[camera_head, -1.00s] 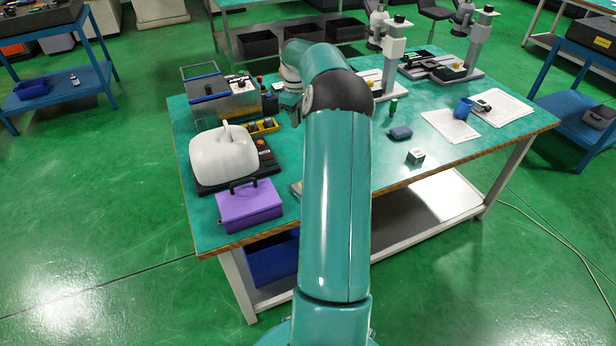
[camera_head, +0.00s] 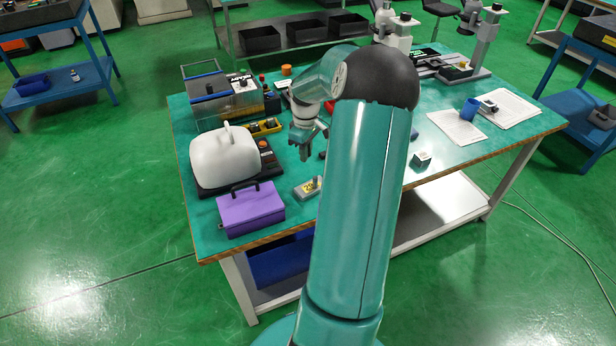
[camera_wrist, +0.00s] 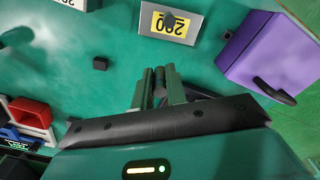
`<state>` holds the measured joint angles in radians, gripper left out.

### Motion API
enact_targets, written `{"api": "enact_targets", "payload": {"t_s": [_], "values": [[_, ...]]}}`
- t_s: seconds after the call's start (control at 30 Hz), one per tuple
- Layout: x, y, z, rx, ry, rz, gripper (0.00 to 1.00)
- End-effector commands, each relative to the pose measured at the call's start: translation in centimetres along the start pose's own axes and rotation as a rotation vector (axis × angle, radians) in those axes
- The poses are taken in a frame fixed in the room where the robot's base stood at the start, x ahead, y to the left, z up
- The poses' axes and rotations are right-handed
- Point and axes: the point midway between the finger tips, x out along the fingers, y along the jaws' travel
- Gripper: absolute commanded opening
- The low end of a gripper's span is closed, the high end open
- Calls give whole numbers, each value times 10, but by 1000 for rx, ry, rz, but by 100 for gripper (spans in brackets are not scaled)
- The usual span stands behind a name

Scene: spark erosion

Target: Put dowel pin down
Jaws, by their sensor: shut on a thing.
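My gripper (camera_head: 307,148) hangs above the green table top, to the right of the white cover in the head view. In the wrist view my gripper (camera_wrist: 160,78) is shut on a small dark dowel pin (camera_wrist: 160,88), mostly hidden between the fingers. The pin cannot be made out in the head view. A grey block with a yellow number label (camera_wrist: 175,38) lies on the table beyond the fingertips, apart from them. A small dark post stands on this label. The block (camera_head: 304,191) also shows in the head view, right of the purple box.
The purple box (camera_head: 250,208) and white cover (camera_head: 222,162) stand at the table's left; the box (camera_wrist: 265,50) is at right in the wrist view. A small dark cube (camera_wrist: 100,63) lies on the table. Bare table surrounds the block. Paper sheets and a blue cup (camera_head: 469,107) are right.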

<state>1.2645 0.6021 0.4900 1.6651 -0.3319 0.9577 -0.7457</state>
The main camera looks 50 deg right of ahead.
Motion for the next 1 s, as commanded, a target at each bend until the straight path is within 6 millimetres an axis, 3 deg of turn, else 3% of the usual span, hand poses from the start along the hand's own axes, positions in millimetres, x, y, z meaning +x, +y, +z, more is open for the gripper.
{"api": "enact_targets", "payload": {"t_s": [0.2, 0.37, 0.6, 0.97, 1.0], "values": [[33, -19, 17, -1, -1, -1, 0], [42, -24, 21, -2, 0, -1, 0], [74, -26, 22, -3, 0, -2, 0], [77, -25, 22, -2, 0, 0, 0], [77, -25, 22, -2, 0, 0, 20]]}}
